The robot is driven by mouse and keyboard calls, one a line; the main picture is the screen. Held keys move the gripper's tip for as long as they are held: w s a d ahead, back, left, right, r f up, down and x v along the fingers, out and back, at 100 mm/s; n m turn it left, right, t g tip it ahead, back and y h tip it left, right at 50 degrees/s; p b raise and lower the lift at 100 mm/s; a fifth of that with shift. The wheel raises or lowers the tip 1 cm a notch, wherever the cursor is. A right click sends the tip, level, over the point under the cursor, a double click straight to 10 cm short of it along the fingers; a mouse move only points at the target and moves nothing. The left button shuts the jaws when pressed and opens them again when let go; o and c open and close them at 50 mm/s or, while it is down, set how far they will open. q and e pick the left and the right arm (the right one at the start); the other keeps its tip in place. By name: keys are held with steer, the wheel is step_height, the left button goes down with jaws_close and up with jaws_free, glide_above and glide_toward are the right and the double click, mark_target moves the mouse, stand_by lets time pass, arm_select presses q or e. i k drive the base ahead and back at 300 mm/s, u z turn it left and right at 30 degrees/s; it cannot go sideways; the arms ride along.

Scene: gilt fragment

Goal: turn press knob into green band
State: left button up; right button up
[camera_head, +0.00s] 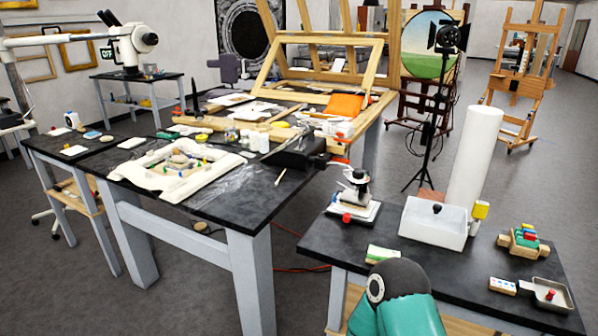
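A small press-like device (355,190) stands on a white base at the far left of the right-hand black table. It has a dark and metallic upper part, and a small red knob-like part (346,218) shows low at its front. At this size I cannot make out a green band or a pointer on it. Part of my own arm, teal with a dark round joint face, shows at the bottom centre, in front of the table. Neither of my grippers is in view.
On the right-hand table (330,240) are a white open tray (422,228), a white cylinder (474,155), a green-and-white block (382,254), coloured blocks (524,240) and a small metal pan (552,296). A cluttered worktable (222,208) stands left; a gap separates the tables.

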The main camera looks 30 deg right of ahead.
mark_target(358, 174)
steer(key=u, duration=0.3)
steer(key=k, duration=1.2)
steer(key=z, duration=1)
steer(key=i, duration=0.95)
steer(key=u, duration=0.05)
